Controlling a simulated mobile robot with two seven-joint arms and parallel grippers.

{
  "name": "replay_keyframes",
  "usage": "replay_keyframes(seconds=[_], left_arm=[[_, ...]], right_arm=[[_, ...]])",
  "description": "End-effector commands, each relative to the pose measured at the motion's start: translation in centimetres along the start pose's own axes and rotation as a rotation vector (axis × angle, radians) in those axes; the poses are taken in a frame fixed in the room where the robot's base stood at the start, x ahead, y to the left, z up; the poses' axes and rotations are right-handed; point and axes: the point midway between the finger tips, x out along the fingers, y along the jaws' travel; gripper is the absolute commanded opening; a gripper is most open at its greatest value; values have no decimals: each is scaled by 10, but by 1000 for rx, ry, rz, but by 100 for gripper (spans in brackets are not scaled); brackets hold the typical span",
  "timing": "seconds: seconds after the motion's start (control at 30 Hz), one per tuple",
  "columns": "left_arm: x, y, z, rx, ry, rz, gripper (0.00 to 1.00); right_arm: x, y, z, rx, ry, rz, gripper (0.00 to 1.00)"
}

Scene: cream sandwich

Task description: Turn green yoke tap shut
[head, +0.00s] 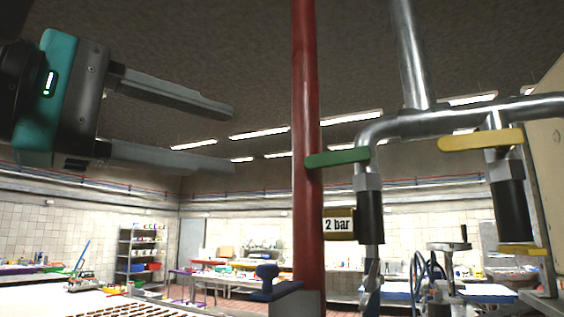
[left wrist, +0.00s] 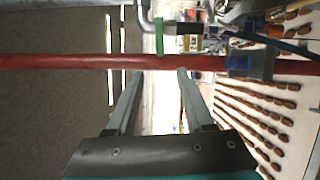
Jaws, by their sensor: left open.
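The green tap handle (head: 337,158) lies roughly level on top of a black-bodied valve (head: 369,211) below the metal pipe, in the head view. Its left end reaches the vertical red pipe (head: 306,110). In the left wrist view the green handle (left wrist: 159,38) shows at the top, beyond the red pipe (left wrist: 70,61). My left gripper (head: 233,138) is open and empty, left of the red pipe and apart from the handle. In the left wrist view its two fingers (left wrist: 160,72) point towards the red pipe. My right gripper is not in view.
A yellow handle (head: 480,140) sits on a second valve at the right. A "2 bar" sign (head: 339,225) hangs beside the green-handled valve. A metal pipe (head: 430,122) runs above both valves. Below lies a pale surface with rows of brown pieces (head: 135,309). Space left of the red pipe is free.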

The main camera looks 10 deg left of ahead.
Motion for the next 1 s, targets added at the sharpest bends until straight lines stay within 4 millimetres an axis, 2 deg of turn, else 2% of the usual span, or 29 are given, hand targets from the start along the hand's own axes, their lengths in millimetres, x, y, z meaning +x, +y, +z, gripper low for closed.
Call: replay_keyframes(seconds=[0.13,0.27,0.7,0.9,1.0], left_arm=[[0,0,5,49,7,-2,52],[12,0,5,49,7,-4,52],[104,1,5,45,4,-6,52],[136,1,4,43,5,-4,52],[144,0,4,44,6,-3,52]], right_arm=[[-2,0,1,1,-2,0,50],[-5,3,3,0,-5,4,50],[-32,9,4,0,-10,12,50],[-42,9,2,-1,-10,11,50],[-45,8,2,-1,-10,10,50]])
